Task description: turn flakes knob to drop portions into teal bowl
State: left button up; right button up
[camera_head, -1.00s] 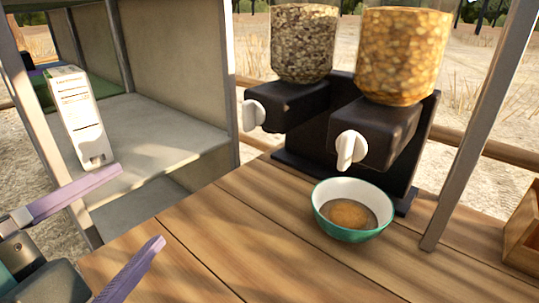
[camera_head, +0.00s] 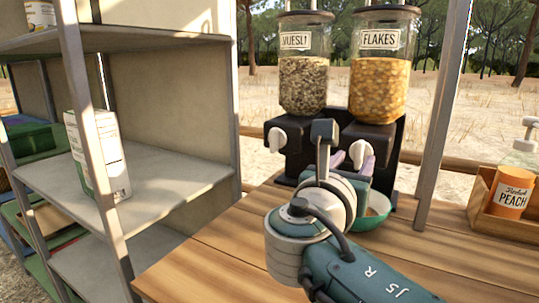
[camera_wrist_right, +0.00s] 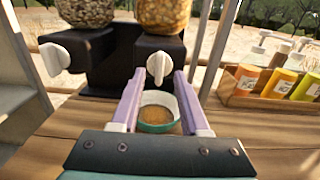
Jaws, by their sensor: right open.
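The flakes dispenser (camera_head: 379,88) is a clear jar of orange flakes with a black base. Its white knob (camera_head: 357,152) faces me and also shows in the right wrist view (camera_wrist_right: 159,66). The teal bowl (camera_head: 374,216) stands on the wooden counter below, partly hidden by my right arm. In the right wrist view the bowl (camera_wrist_right: 157,126) is white inside, with brown-orange contents. My right gripper (camera_wrist_right: 160,74) is open, its purple fingers on either side of the knob, with gaps visible. It also shows in the head view (camera_head: 358,160). My left gripper is out of view.
The muesli dispenser (camera_head: 303,82) with its own white knob (camera_head: 277,139) stands just left. A wooden crate (camera_head: 480,217) with several bottles is at the right. A metal post (camera_head: 435,130) rises before it. Grey shelves (camera_head: 165,180) with a white carton (camera_head: 98,155) stand left.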

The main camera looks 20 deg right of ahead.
aim_at(359, 154)
jog(key=shift+x, duration=1.75)
jog(key=shift+c, duration=0.2)
grip_shut()
